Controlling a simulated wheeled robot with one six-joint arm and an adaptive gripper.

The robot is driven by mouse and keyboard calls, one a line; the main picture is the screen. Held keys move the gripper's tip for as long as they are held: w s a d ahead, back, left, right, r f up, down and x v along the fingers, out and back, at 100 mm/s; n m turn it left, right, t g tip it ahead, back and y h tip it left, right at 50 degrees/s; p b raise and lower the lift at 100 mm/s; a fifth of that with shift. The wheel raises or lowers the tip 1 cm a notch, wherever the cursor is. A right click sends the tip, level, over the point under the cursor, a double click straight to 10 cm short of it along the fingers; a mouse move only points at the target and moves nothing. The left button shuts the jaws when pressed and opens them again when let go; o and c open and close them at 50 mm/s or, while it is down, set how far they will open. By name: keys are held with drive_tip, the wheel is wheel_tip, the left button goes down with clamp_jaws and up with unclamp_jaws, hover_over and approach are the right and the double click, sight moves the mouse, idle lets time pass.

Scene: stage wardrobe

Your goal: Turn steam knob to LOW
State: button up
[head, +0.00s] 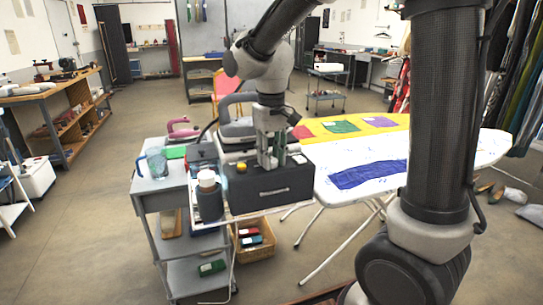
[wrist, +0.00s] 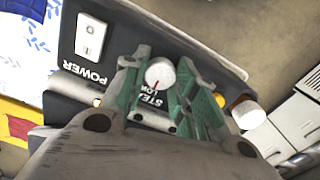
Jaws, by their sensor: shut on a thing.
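The steam knob (wrist: 160,73) is a round white knob with a red line, seen in the wrist view between my gripper's green finger pads. The red line points down in that view, toward printed letters reading STE and LOW, which the fingers partly hide. My gripper (head: 268,160) is shut on the knob, pointing down at the top of the dark steam station (head: 272,190). In the head view my fingers hide the knob. The station's panel also carries a white POWER switch (wrist: 91,36).
A yellow button (head: 241,167) sits left of my gripper. A dark bottle with a pale cap (head: 208,181) and a clear jug (head: 157,163) stand on the grey trolley (head: 160,184). An iron (head: 238,127) is behind. The ironing board (head: 330,158) lies to the right.

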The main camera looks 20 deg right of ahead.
sight(272, 160)
drive_tip(key=o, duration=1)
drive_tip(key=shift+r, duration=0.1)
wheel_tip(272, 160, up, 12)
drive_tip(key=shift+f, duration=0.1)
